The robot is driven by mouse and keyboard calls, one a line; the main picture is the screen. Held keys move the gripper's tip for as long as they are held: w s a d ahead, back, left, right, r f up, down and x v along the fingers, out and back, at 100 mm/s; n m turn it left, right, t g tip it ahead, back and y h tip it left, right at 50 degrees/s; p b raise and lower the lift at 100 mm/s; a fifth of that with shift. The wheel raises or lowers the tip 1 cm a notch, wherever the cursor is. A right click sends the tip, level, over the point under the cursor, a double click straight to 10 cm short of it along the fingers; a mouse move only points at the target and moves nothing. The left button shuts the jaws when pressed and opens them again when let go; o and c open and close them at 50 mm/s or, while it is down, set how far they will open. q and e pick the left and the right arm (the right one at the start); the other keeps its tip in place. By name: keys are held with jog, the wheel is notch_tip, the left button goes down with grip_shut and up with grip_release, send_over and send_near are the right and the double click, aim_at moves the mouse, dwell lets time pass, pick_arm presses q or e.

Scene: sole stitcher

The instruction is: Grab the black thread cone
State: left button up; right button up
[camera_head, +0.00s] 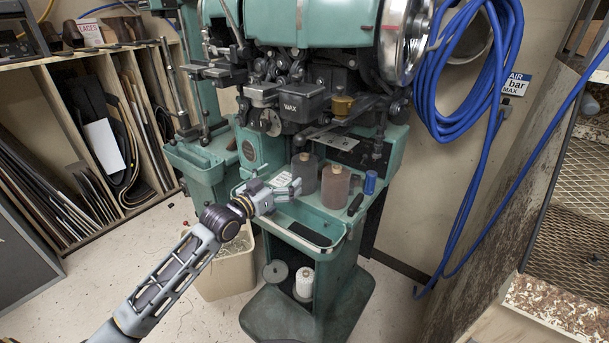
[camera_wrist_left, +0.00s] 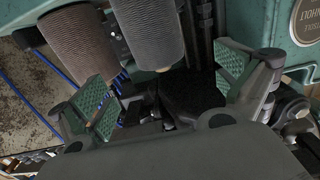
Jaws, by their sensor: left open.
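The black thread cone (camera_head: 304,170), dark grey and ribbed, stands upright on the green machine's tray (camera_head: 328,222). A brown thread cone (camera_head: 335,187) stands just right of it. My left gripper (camera_head: 292,189) is open and empty, just left of and in front of the dark cone. In the left wrist view, the dark cone (camera_wrist_left: 150,32) shows beyond the gap between my green-padded fingers (camera_wrist_left: 165,88), and the brown cone (camera_wrist_left: 78,42) lies beyond the left finger. I cannot tell whether a finger touches either cone. My right gripper is not in view.
A small blue spool (camera_head: 370,182) and a black-handled tool (camera_head: 355,205) are right of the cones. The WAX box (camera_head: 303,104) and machine head hang above. A white spool (camera_head: 304,283) sits on the lower shelf. A bin (camera_head: 228,272) stands below my left arm.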

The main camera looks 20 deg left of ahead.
aim_at(296, 169)
pick_arm(q)
jog(key=shift+x, duration=1.85)
jog(key=shift+b+x, duration=0.35)
jog(key=shift+x, duration=0.45)
jog(key=shift+w, duration=0.2)
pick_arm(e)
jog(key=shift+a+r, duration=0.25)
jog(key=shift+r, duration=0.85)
pick_arm(q)
jog(key=shift+d, duration=0.1)
jog(key=shift+w, duration=0.15)
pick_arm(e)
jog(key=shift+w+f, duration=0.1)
pick_arm(q)
jog(key=shift+b+x, duration=0.3)
jog(key=shift+x, duration=0.55)
jog(key=shift+w+d+f, duration=0.2)
jog(key=shift+w+d, duration=0.2)
jog(key=shift+w, duration=0.2)
jog(key=shift+b+x, duration=0.3)
jog(key=shift+x, duration=0.6)
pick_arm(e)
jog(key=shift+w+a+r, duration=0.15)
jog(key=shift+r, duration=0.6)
